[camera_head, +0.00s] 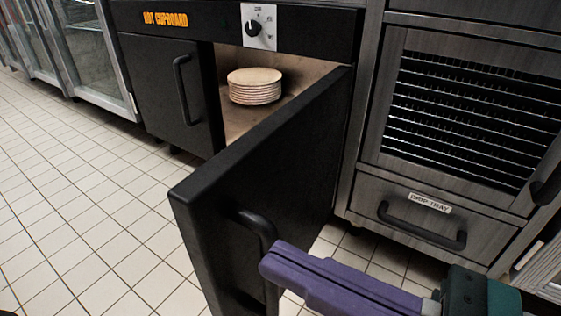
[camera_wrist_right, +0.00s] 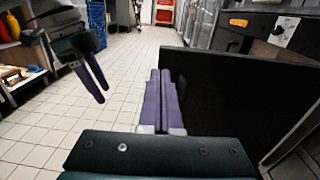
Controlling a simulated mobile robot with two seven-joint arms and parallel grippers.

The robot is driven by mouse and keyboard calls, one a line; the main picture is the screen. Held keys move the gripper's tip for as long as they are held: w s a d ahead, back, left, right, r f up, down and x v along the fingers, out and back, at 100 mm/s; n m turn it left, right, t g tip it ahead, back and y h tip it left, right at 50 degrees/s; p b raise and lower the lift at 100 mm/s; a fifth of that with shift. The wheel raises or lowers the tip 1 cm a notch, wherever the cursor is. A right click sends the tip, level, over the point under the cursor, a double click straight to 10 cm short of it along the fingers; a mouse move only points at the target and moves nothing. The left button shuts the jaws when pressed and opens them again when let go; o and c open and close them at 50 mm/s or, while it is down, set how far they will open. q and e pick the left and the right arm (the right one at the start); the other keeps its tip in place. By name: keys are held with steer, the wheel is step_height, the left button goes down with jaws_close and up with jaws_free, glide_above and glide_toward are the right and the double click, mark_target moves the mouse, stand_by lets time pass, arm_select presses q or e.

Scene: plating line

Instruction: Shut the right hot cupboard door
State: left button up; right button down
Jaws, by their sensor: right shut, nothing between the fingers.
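The right hot cupboard door (camera_head: 290,165) is black and stands wide open, swung out from its hinge side near the drip tray unit. Its outer face with a black bar handle (camera_head: 258,228) faces my right arm. The door also fills the right of the right wrist view (camera_wrist_right: 235,105). My right gripper (camera_head: 268,262) has purple fingers shut together with nothing between them. Its tips overlap the handle's lower part in the head view; I cannot tell if they touch. My left gripper (camera_wrist_right: 104,95) shows only in the wrist view, away to the left, its fingers slightly apart and empty.
The open cupboard holds a stack of plates (camera_head: 255,86). The left cupboard door (camera_head: 170,95) is shut. A control knob (camera_head: 254,28) sits above. The drip tray drawer (camera_head: 430,217) and a grille unit stand to the right. The tiled floor (camera_head: 80,210) on the left is clear.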

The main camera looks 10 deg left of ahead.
mark_target(196, 217)
steer(key=b+x, duration=0.1)
steer(key=x, duration=0.5)
steer(key=shift+w+a, duration=0.15)
steer(key=shift+a, duration=0.2)
steer(key=shift+a, duration=0.1)
